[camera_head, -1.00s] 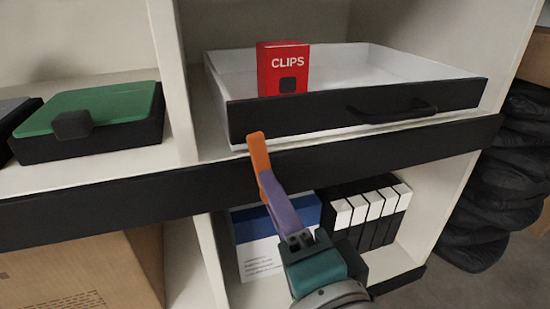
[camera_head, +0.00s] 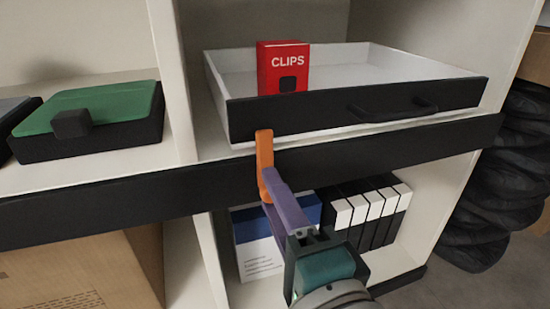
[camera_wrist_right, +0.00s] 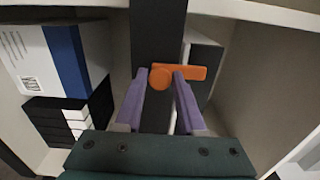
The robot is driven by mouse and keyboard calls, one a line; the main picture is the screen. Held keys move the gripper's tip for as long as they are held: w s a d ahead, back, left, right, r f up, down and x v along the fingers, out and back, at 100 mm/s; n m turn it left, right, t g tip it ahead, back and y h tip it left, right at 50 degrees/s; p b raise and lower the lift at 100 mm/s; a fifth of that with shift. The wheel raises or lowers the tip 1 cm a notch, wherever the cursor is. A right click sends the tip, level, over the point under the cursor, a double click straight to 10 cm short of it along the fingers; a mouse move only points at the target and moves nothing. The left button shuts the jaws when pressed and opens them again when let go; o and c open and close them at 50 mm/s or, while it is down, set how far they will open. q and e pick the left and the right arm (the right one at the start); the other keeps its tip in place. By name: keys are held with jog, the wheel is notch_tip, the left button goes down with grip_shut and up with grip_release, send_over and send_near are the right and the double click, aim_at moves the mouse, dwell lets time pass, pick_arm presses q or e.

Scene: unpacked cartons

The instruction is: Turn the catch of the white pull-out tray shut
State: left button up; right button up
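The white pull-out tray (camera_head: 415,68) sits on the upper shelf with a black front (camera_head: 320,118). The orange catch (camera_head: 264,150) stands upright on the dark shelf edge, its upper end overlapping the lower left of the tray front. In the right wrist view the catch (camera_wrist_right: 192,72) has a round end between my fingertips and an arm stretching to the right. My right gripper (camera_head: 268,185) is at the catch's lower end, its purple fingers apart; it also shows in the wrist view (camera_wrist_right: 160,76). I cannot tell whether a finger touches the catch. My left gripper is out of view.
A red CLIPS box (camera_head: 283,70) stands in the tray. A green-lidded black box (camera_head: 90,115) is on the left shelf. Below are a blue and white box (camera_head: 260,250) and several black and white binders (camera_head: 370,215). A cardboard carton (camera_head: 80,270) is at lower left.

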jog(key=o, duration=0.3)
jog(key=shift+o, duration=0.2)
jog(key=p+v, duration=0.3)
jog(key=v, duration=0.7)
jog(key=shift+r+p, duration=0.1)
jog(key=shift+p, duration=0.2)
